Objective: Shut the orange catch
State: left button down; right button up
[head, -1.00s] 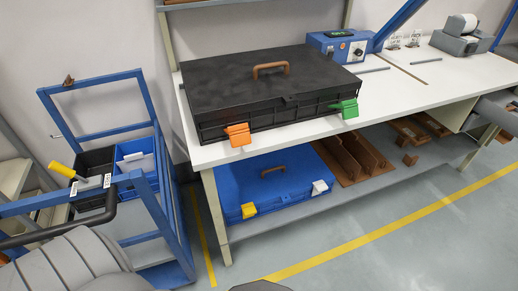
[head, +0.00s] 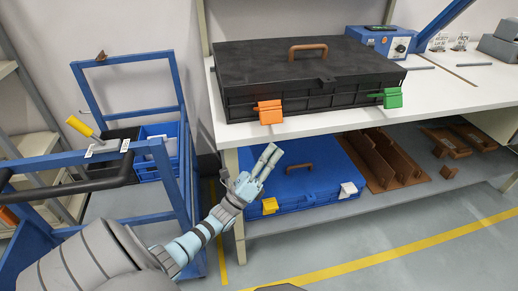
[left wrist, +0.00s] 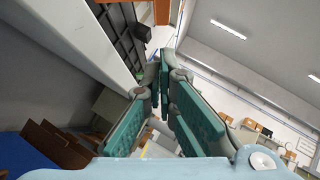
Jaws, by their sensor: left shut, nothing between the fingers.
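The orange catch (head: 269,112) is on the front of the black case (head: 310,65), near its left end. It sticks out from the front face and hangs at the white bench's edge. The orange piece also shows at the top of the left wrist view (left wrist: 162,12), beside the dark case side (left wrist: 122,30). My left gripper (head: 272,150) is shut and empty, its fingers pointing up and right, below the orange catch and apart from it in the picture. Its fingers also show in the left wrist view (left wrist: 166,68). My right gripper is not in view.
A green catch (head: 392,98) sits at the case's right end. The white bench edge (head: 330,128) lies above my left gripper. A blue case (head: 310,190) lies on the shelf below. A blue trolley (head: 188,190) stands at left. Brown holders (head: 385,165) lie right.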

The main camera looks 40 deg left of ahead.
aim_at(267, 112)
pick_arm(q)
jog(key=r, duration=0.1)
jog(key=w+a+r, duration=0.1)
jog(key=r, duration=0.1)
jog(key=shift+w+a+r+p, duration=0.2)
jog(key=shift+a+r+p, duration=0.1)
jog(key=shift+a+r, duration=0.05)
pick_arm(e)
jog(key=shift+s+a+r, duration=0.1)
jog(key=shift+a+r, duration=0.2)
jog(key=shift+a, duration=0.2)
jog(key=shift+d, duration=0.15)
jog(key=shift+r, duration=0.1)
